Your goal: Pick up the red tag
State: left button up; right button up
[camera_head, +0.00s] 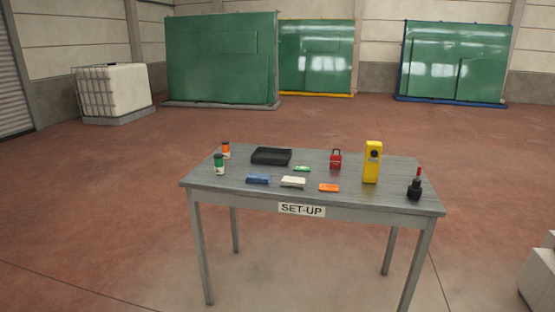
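A small red object (335,161) with a dark loop on top stands on the grey table (235,181), a little right of the middle and toward the back edge. It is the thing that best fits the red tag, though it looks like a padlock and is too small to be sure. It stands apart from its neighbours. A black bottle-like item with a red tip (415,187) stands at the table's right end. Neither of my grippers is in view.
A black tray (271,156), an orange-topped jar (226,150), a green jar (219,164) and a yellow device (372,162) stand on the table. Blue (258,179), white (293,182), orange (329,188) and green (302,169) flat items lie there.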

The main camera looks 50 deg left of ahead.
aim_at(335, 161)
jog(key=u, duration=1.35)
jog(key=i, duration=0.15)
